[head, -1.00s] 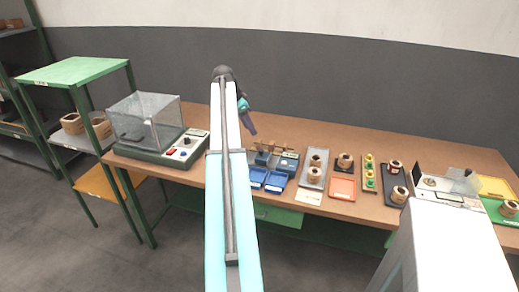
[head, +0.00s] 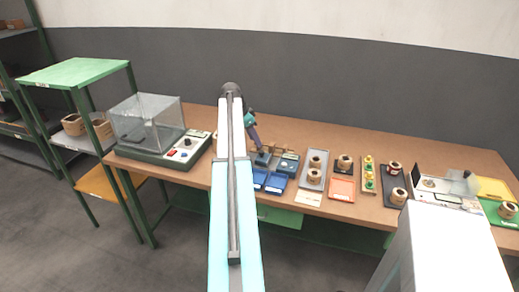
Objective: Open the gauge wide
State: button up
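My gripper (head: 256,140) hangs from the end of my arm over the workbench, a dark narrow shape pointing down. It is too small to tell whether its fingers are open or shut. Just below it stands a small blue-grey device (head: 263,159), with a teal box (head: 289,161) with a display beside it. One of these may be the gauge, but I cannot tell which, nor how wide it stands. My gripper's tip appears very near the blue-grey device; contact cannot be made out.
Blue bins (head: 276,184) sit in front. To the right are a grey tray (head: 313,181) with coils, an orange tray (head: 343,190) and a dark tray (head: 388,172). A clear-covered machine (head: 147,122) stands at left.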

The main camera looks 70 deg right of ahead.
aim_at(261, 151)
jog(key=shift+p+x, duration=0.8)
jog(key=shift+x, duration=3.05)
jog(key=shift+c, duration=0.4)
grip_shut()
